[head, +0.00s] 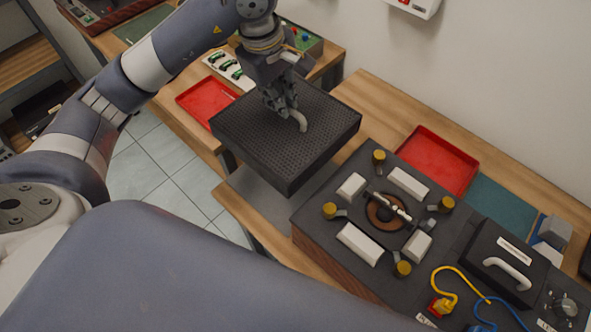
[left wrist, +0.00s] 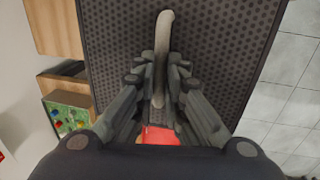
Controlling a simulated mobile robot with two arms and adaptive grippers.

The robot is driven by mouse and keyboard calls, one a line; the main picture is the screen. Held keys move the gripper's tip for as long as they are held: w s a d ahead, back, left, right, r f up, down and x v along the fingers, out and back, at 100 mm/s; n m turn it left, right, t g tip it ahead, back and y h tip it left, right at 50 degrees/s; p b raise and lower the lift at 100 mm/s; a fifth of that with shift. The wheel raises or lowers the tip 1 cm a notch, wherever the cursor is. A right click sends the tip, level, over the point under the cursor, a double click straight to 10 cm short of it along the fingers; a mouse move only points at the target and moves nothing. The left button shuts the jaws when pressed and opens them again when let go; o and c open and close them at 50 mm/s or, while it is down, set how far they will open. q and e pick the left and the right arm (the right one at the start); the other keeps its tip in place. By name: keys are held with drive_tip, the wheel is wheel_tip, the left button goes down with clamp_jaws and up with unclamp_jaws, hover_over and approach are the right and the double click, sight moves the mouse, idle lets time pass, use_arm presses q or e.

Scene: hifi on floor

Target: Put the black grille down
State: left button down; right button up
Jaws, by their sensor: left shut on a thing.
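The black grille (head: 265,150) is a square, perforated dark panel with a pale curved handle (head: 300,121) on top. My left gripper (head: 284,106) is shut on this handle. In the left wrist view the fingers (left wrist: 159,82) sit on both sides of the handle (left wrist: 163,35), with the grille (left wrist: 225,35) below them. The grille appears held above the left end of the near wooden bench, partly over a grey mat (head: 255,203). Its underside and any gap beneath it are hidden. My right gripper is in neither view.
The hifi unit (head: 316,218), with its speaker, white blocks and brass knobs exposed, stands just right of the grille. A red tray (head: 437,162) and a green mat (head: 500,205) lie behind it. Another red tray (head: 190,103) is on the far bench. Tiled floor shows at left.

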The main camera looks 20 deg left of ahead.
sight(278, 120)
use_arm(q)
drive_tip(key=shift+s+f, duration=0.2)
drive_tip(key=shift+f, duration=0.35)
drive_tip(key=f, duration=0.1)
drive_tip(key=f+p, duration=0.1)
drive_tip(key=f, duration=0.3)
drive_tip(key=shift+s+a+p, duration=0.1)
drive_tip(key=shift+s+p, duration=0.2)
wheel_tip(278, 120, down, 12)
drive_tip(key=p, duration=0.2)
drive_tip(key=shift+w+f+p, duration=0.2)
drive_tip(key=shift+p, duration=0.1)
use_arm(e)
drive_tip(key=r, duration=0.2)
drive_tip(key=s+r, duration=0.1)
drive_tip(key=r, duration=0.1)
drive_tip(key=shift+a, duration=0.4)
use_arm(q)
drive_tip(key=shift+f, duration=0.2)
drive_tip(key=c, duration=1.7)
unclamp_jaws()
drive_tip(key=shift+o, duration=0.2)
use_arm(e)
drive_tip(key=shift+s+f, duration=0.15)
